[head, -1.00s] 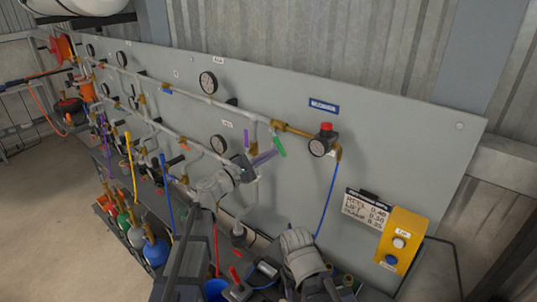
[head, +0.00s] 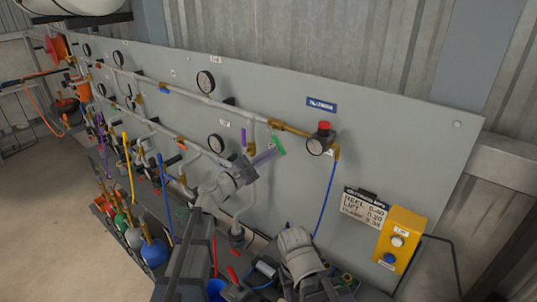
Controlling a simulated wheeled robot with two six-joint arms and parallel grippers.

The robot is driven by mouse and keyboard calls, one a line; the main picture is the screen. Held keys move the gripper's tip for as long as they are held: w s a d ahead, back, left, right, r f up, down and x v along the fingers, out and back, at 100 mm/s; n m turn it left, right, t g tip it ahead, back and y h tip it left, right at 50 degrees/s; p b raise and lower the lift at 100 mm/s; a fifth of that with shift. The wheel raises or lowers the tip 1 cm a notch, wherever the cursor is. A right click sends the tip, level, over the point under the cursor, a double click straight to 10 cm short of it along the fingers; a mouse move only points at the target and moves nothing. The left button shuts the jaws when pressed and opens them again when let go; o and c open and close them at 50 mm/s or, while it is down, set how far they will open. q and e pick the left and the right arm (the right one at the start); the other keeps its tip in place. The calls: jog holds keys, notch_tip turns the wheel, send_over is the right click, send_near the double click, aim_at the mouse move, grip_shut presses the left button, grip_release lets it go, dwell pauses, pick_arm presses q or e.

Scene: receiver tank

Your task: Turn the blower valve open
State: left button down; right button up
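The grey wall panel (head: 375,140) carries pipes and several coloured valve handles. My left gripper (head: 248,168) is in front of the lower pipe run, close to a slanted purple handle (head: 267,157). Its fingertips are small and partly hidden, so whether they are open, shut or touching the handle cannot be told. Another purple handle (head: 243,138) stands upright just above, and a green handle (head: 278,145) is to the right. I cannot read which handle is marked as the blower valve. My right arm shows at the bottom centre; its fingers are not visible.
A yellow button box (head: 400,239) and a readout sign (head: 363,206) are at lower right. Several bottles, such as a blue one (head: 154,253), stand at lower left.

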aim_at(281, 148)
pick_arm(q)
jog(key=n, duration=0.1)
jog(key=s+d+n, duration=0.1)
jog(key=shift+d+r+n+t, duration=0.1)
jog(key=shift+r+n+t, duration=0.2)
jog(key=shift+r+t, duration=0.1)
jog(key=n, duration=0.2)
jog(key=d+r+n+t+y+p, duration=0.1)
jog(key=n, duration=0.1)
jog(key=s+r+n, duration=0.1)
jog(key=n, duration=0.1)
jog(key=shift+s+d+r+n+t+y+p, duration=0.1)
jog(key=shift+d+r+n+t+y+p, duration=0.1)
jog(key=shift+d+n+t+y+p, duration=0.15)
jog(key=shift+d+r, duration=0.15)
jog(key=shift+r, duration=0.1)
jog(key=shift+r+p, duration=0.1)
jog(key=shift+p, duration=0.25)
